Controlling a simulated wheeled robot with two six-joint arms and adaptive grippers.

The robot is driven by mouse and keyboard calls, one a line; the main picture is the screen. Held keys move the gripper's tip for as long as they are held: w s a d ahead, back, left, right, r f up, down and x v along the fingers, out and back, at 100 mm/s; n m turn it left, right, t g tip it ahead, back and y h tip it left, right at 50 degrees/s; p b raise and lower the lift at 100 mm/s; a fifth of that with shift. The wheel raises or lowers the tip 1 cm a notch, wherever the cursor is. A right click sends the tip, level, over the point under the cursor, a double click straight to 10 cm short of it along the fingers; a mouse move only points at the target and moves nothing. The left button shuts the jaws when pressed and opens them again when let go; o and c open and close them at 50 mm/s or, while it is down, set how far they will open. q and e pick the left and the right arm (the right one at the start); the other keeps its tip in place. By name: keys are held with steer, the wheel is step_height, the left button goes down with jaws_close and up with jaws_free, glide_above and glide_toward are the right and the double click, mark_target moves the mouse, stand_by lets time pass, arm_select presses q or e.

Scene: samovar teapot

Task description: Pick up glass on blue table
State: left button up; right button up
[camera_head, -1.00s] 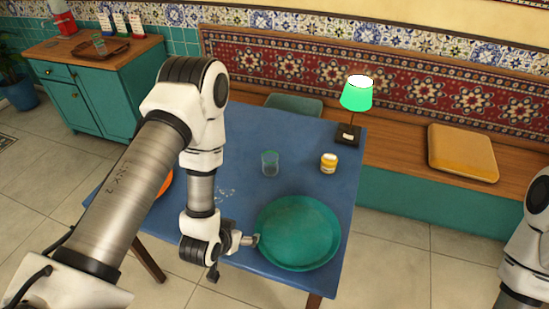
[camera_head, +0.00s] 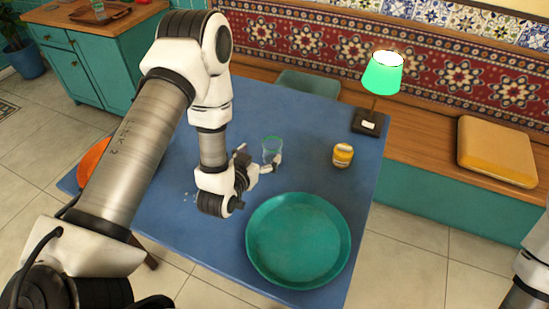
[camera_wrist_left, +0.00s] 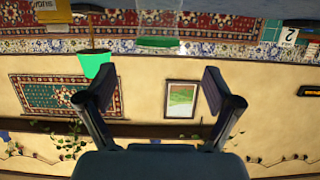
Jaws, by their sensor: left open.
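The clear glass (camera_head: 273,149) with a greenish tint stands upright on the blue table (camera_head: 300,115). My left gripper (camera_head: 258,159) is open beside it, its fingers spread close to the glass's near left side; I cannot tell from the head view whether they touch it. In the left wrist view, which is upside down, the glass (camera_wrist_left: 160,22) shows at the top centre, beyond the two spread fingers (camera_wrist_left: 158,82), with nothing between them. My right gripper is out of view; only part of my right arm shows at the right edge.
A round green tray (camera_head: 298,240) lies at the table's near right. A yellow jar (camera_head: 343,155) stands right of the glass. A green-shaded lamp (camera_head: 383,73) stands at the far right corner. An orange plate (camera_head: 93,160) is partly hidden behind my left arm.

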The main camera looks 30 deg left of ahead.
mark_target(272, 144)
arm_select(q)
steer(key=x, duration=0.2)
steer(key=p+x, duration=0.1)
steer(key=x, duration=0.4)
steer(key=shift+w+d+f+p, duration=0.2)
steer(key=shift+f+p, duration=0.15)
steer(key=shift+f, duration=0.05)
steer(key=shift+w+f, duration=0.25)
steer(key=shift+w, duration=0.1)
steer(key=shift+s+r, duration=0.1)
steer(key=c, duration=1.3)
